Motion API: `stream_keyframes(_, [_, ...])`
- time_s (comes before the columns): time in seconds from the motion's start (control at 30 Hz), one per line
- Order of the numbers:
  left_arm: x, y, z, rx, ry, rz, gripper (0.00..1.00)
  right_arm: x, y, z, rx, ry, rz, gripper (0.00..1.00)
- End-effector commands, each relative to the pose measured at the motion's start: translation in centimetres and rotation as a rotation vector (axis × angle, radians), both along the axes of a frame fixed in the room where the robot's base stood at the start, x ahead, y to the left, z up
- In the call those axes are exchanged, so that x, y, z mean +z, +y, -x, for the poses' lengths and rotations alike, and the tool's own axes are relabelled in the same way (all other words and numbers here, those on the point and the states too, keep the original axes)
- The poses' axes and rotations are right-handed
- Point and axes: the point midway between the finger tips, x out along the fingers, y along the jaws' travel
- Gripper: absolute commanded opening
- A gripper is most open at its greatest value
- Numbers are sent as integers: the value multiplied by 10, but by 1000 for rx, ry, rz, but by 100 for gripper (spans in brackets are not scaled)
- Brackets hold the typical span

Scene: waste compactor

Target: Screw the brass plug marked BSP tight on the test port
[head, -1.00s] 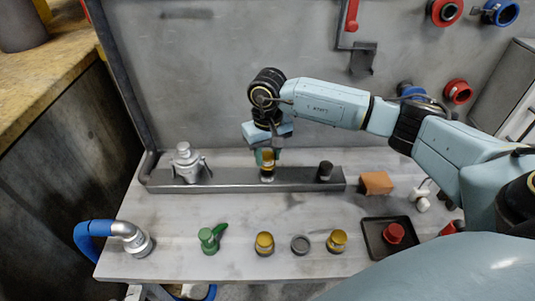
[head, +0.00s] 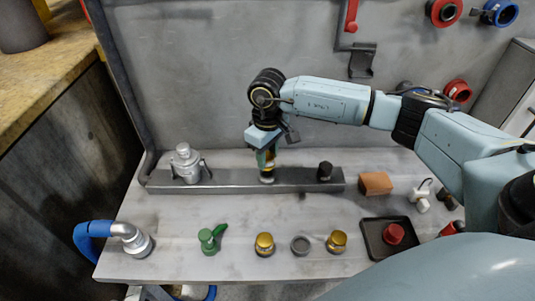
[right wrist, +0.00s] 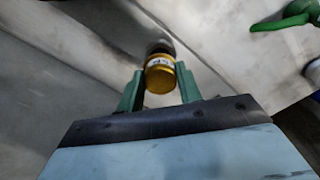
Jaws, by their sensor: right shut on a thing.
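A brass plug (head: 271,165) stands upright on the middle port of the grey metal rail (head: 225,181). My right gripper (head: 266,159) comes down on it from above, its green fingers shut around the plug. In the right wrist view the plug (right wrist: 160,78) sits between the two green fingertips (right wrist: 160,90). It has a pale band with marking too small to read. Its lower end meets the dark port fitting (right wrist: 161,47); how far the thread is in cannot be seen. My left gripper is not in view.
On the front bench stand a green valve (head: 208,240), two brass caps (head: 264,244) (head: 337,241) and a grey ring (head: 300,245). A silver fitting (head: 186,164) and a black cap (head: 325,171) are on the rail. An orange block (head: 375,184) and black tray (head: 372,250) lie right.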

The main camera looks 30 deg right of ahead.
Motion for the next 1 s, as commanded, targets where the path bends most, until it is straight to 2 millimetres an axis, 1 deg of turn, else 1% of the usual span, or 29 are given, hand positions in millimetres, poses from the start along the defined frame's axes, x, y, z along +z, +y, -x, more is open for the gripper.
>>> stream_keyframes(0.47, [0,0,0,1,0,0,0,0,0,0,14,-1,0,13])
stream_keyframes(0.8, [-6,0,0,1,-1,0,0,0,0,0,14,-1,1,13])
stream_keyframes(1.0, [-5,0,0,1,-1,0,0,0,0,0,14,0,1,13])
